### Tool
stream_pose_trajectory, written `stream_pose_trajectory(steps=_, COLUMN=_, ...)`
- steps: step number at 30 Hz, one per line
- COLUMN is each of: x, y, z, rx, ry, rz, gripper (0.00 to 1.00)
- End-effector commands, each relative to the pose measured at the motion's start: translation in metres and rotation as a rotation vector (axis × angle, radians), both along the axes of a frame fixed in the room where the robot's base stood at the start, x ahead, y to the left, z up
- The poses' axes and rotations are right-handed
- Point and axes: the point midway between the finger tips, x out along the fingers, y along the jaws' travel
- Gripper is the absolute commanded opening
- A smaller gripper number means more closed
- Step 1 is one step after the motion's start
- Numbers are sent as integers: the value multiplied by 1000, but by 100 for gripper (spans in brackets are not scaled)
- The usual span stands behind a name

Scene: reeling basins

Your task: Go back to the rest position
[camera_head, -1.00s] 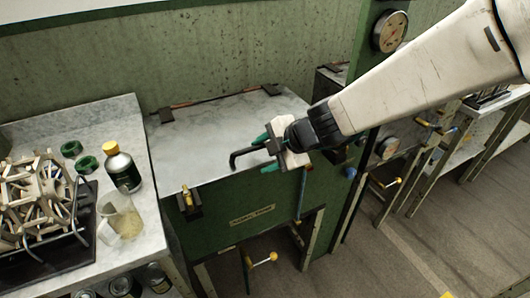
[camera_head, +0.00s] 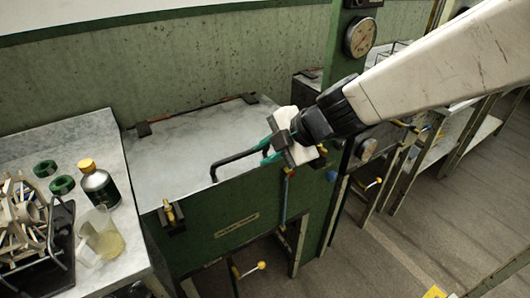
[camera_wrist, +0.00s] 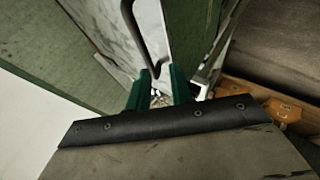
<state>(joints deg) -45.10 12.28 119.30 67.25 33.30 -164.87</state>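My gripper (camera_head: 267,152) has two green fingers, spread apart, at the front edge of a basin with a flat grey lid (camera_head: 190,150). A black bent handle (camera_head: 232,163) rises from the lid and reaches toward my fingers. In the wrist view, my gripper (camera_wrist: 158,88) shows a gap between its fingers, with the handle (camera_wrist: 148,40) just beyond and partly between them. I cannot tell whether they touch. My arm comes in from the upper right.
The left counter holds a rack of wooden reels (camera_head: 25,225), a yellow-capped bottle (camera_head: 98,185), a beaker (camera_head: 100,235) and green rings (camera_head: 62,185). A green post with a gauge (camera_head: 360,38) stands behind my gripper. Open floor (camera_head: 400,245) lies at lower right.

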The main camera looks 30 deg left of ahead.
Motion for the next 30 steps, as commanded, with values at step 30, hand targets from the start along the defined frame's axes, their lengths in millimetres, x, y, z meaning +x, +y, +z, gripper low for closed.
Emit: stream_pose_trajectory(steps=30, x=-70, y=-190, z=13, rx=-464, ry=980, rz=-1159, gripper=22)
